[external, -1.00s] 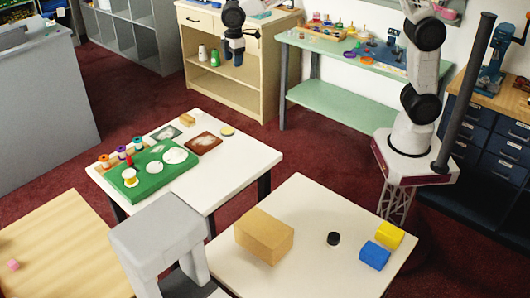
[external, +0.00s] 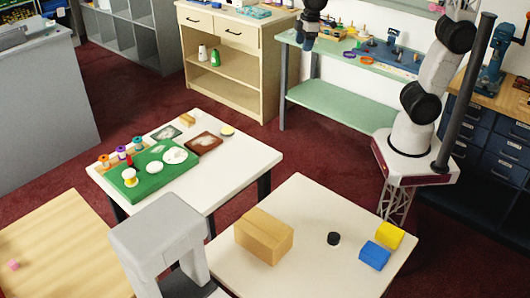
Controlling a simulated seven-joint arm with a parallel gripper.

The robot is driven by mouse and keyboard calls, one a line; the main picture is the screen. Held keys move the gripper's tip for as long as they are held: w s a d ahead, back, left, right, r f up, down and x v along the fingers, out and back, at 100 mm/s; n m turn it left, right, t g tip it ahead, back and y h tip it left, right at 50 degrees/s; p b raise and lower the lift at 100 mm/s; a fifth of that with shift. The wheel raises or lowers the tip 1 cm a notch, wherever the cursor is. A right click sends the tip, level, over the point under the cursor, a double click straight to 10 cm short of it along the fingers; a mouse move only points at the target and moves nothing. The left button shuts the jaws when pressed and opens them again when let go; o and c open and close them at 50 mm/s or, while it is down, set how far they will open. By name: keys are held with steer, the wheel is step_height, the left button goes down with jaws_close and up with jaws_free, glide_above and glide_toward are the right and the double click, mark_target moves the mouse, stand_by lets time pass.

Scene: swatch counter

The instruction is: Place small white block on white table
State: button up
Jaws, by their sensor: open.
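My gripper (external: 304,43) is at the top centre of the external view, raised in front of the green workbench. It is open and no object shows in it. Two white-topped tables stand below it, well apart from it. The left white table (external: 232,181) carries a green tray (external: 150,188) with white round pieces (external: 175,155). I cannot make out a small white block.
The green workbench (external: 340,99) holds small tools and parts. A beige cabinet (external: 236,92) stands left of it. A pale grey stool (external: 155,232) stands in front of the white tables. A wooden table (external: 60,250) with a pink piece (external: 14,265) is at lower left.

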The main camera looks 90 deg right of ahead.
steer(key=s+f+m, duration=0.1)
steer(key=s+f, duration=0.1)
steer(key=s, duration=1)
steer(key=s+a+f+m, duration=0.1)
steer(key=s+f+m, duration=0.1)
steer(key=s, duration=1)
steer(key=shift+f+t, duration=0.4)
steer(key=shift+f, duration=0.35)
